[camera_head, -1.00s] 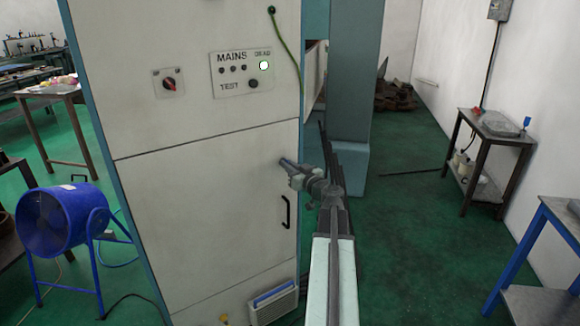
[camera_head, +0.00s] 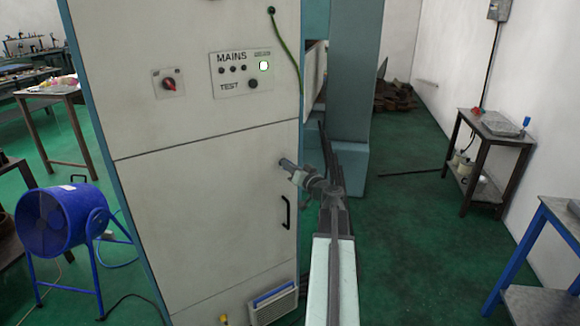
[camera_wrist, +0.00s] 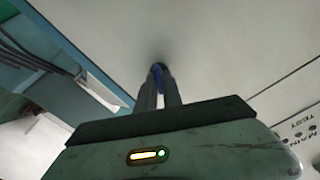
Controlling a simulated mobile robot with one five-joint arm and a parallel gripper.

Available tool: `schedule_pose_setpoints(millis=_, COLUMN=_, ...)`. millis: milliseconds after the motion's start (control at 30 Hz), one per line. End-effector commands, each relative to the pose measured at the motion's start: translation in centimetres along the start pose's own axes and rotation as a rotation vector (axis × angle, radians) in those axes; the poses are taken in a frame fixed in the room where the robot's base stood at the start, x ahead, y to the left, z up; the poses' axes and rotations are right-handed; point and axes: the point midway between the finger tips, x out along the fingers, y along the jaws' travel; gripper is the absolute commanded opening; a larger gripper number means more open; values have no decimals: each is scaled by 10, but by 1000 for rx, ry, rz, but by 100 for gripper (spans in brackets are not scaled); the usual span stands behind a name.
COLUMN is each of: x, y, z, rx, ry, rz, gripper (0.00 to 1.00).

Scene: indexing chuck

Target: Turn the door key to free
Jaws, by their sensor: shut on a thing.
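The door key shows in the wrist view as a small blue piece (camera_wrist: 159,72) between the fingertips, close against the pale cabinet door. My gripper (camera_head: 284,163) reaches in from the right to the door, above the black handle. It also shows in the wrist view (camera_wrist: 158,74), with both dark fingers shut on the key. The fingers hide most of the key, and its lock and any markings cannot be made out. In the head view the key is hidden by the gripper. The cabinet door (camera_head: 210,215) is closed.
Above the door is a MAINS panel (camera_head: 241,72) with a lit white lamp (camera_head: 263,66), and a red rotary switch (camera_head: 169,85). A black handle (camera_head: 286,212) and a vent (camera_head: 273,302) sit lower. A blue fan (camera_head: 62,222) stands left.

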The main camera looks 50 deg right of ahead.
Motion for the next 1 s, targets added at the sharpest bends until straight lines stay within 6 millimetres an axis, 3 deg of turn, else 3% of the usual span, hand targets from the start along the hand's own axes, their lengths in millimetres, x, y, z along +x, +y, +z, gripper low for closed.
schedule_pose_setpoints(millis=1000, x=0, y=2, z=3, rx=915, ry=-5, rz=-2, gripper=0)
